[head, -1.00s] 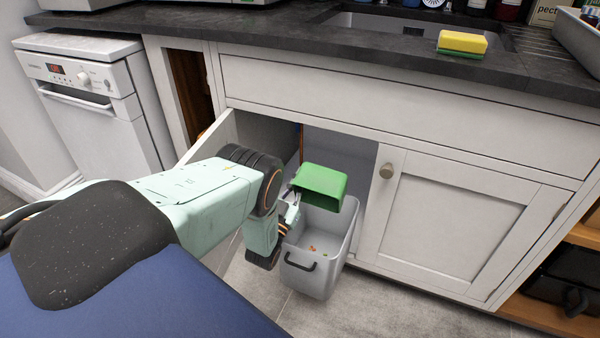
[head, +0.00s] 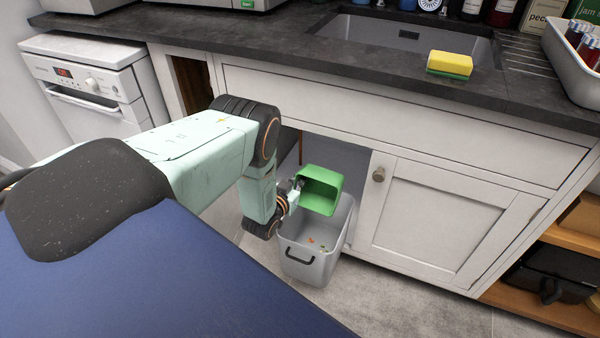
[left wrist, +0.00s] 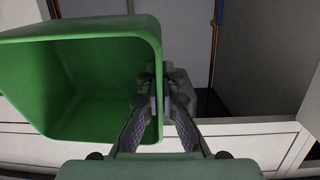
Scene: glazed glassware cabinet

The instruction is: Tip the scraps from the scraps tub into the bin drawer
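The green scraps tub (head: 322,190) is tilted on its side above the bin drawer, its open mouth toward the camera. My left gripper (head: 297,187) is shut on the tub's wall. In the left wrist view the tub (left wrist: 75,85) looks empty inside, and the fingers (left wrist: 158,112) pinch its rim. The grey bin drawer (head: 312,265) stands pulled out below the tub, with a black handle on its front. A few small orange and green scraps (head: 314,241) lie inside it. My right gripper is not in view.
A cabinet door (head: 430,215) stands shut to the right of the bin. The counter (head: 330,60) above holds a yellow and green sponge (head: 450,64) by the sink. A dishwasher (head: 90,90) is at the left. The floor (head: 400,300) in front is clear.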

